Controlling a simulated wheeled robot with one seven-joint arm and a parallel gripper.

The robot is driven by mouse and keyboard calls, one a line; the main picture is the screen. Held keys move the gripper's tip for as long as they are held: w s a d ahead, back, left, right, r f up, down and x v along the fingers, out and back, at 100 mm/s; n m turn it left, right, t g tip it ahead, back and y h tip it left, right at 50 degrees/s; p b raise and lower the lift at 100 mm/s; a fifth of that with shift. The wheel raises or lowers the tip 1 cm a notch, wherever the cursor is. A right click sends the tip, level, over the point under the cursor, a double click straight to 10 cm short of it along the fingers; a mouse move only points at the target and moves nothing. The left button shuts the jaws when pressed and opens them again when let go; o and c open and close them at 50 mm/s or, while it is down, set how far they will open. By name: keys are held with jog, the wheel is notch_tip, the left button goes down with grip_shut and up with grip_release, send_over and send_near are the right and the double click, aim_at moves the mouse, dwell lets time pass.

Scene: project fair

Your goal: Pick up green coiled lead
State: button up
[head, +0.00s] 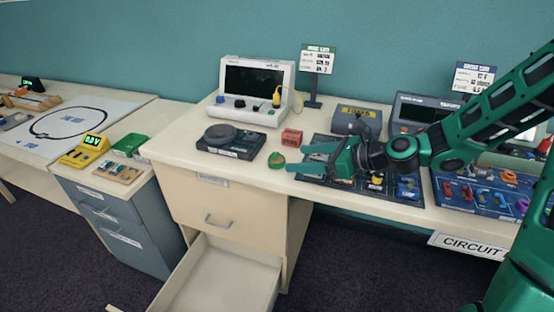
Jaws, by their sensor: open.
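The green coiled lead (276,160) is a small round green coil. It sits near the front edge of the cream desk (180,150), left of my gripper. My gripper (294,158) reaches in from the right with its two green fingers apart and pointing left. Nothing shows between the fingers. The fingertips are close to the right side of the coil; I cannot tell their height over the desk or whether they touch it.
A red block (291,137) stands just behind the coil. A black scale-like device (230,141) is to the left, with a white oscilloscope (252,92) behind. A dark board lies under my gripper. An open drawer (220,278) juts out below the desk.

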aim_at(281, 157)
jog(key=shift+w+x, duration=0.1)
jog(key=shift+x, duration=1.85)
jog(key=shift+w+x, duration=0.15)
jog(key=shift+x, duration=1.8)
jog(key=shift+d+r, duration=0.1)
jog(key=c, duration=1.1)
